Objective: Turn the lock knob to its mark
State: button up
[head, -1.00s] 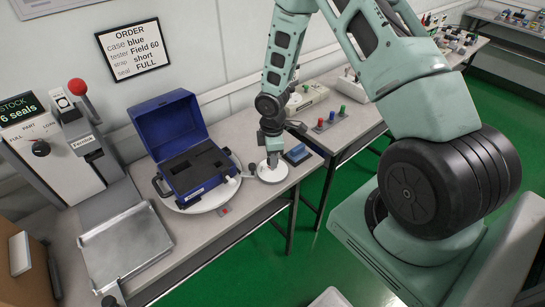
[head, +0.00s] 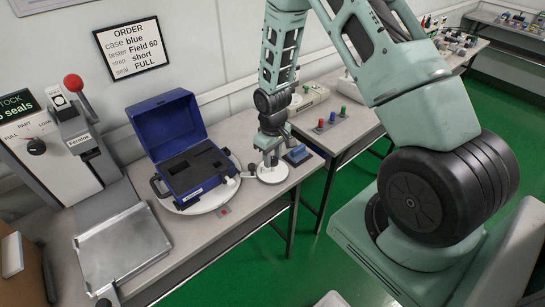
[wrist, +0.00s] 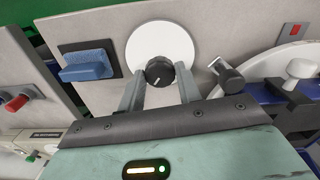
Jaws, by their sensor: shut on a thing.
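A black round knob (wrist: 159,72) with a white pointer line stands on a white disc (wrist: 160,38) in the wrist view. My gripper (wrist: 160,78) has one finger on each side of the knob and is shut on it. The pointer line faces toward the lower left of the knob in that view. I cannot make out a mark on the disc. In the head view, my gripper (head: 269,158) is upright over the white disc (head: 272,175), and the knob is mostly hidden by the fingers.
A blue open case (head: 187,160) sits on a white turntable (head: 216,197) left of the disc. A small black-capped lever (wrist: 228,75) stands close beside my gripper. A metal tray (head: 125,250) is farther left.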

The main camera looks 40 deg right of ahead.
aim_at(272, 159)
jog(key=shift+m, duration=0.7)
jog(key=o, duration=1)
notch_tip(272, 159, up, 17)
jog(key=b, duration=0.1)
jog(key=shift+r, duration=0.2)
